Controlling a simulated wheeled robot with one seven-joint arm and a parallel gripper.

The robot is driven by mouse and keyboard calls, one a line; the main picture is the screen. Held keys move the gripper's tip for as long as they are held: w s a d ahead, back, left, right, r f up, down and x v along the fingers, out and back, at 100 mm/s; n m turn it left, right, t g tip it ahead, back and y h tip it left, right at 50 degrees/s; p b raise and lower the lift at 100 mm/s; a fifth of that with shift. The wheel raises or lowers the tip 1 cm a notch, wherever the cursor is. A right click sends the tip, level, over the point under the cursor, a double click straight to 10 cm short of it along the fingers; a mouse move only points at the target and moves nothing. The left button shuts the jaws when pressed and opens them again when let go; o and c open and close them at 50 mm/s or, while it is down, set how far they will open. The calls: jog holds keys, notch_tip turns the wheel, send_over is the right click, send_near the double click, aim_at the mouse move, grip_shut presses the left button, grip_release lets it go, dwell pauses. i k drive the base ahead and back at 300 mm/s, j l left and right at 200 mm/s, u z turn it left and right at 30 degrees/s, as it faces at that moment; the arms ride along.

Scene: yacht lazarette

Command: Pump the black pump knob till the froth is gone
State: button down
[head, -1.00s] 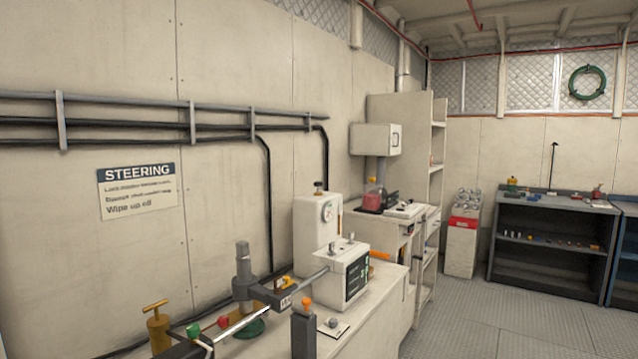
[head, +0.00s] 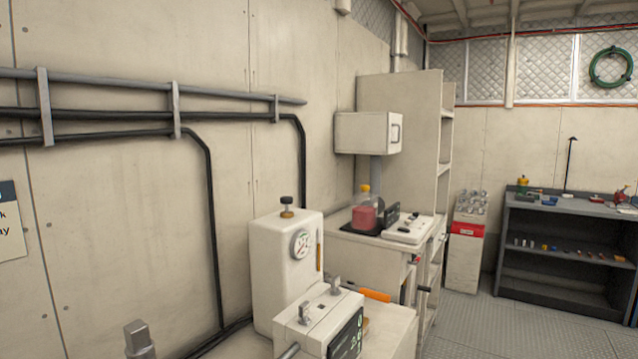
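A black knob (head: 287,201) on a brass-coloured stem sits on top of a white box-shaped tank (head: 273,270) at the lower middle of the head view. The tank's face carries a round gauge (head: 300,244) and a narrow upright amber strip (head: 318,258). I cannot make out any froth at this size. My gripper is not in view.
A white box (head: 310,325) with two grey levers on top stands in front of the tank. An orange handle (head: 375,295) lies behind it. A bench holds a red-filled bottle (head: 364,213). The floor (head: 470,325) at right is clear.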

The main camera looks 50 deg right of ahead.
aim_at(286, 201)
jog(key=i+l+z, duration=0.1)
jog(key=i+l, duration=0.25)
jog(key=l, duration=0.2)
jog(key=i+l+z, duration=0.1)
jog(key=i+l, duration=0.2)
jog(key=l, duration=0.25)
jog(key=i+l+z, duration=0.1)
jog(key=i+l, duration=0.3)
jog(key=l, duration=0.1)
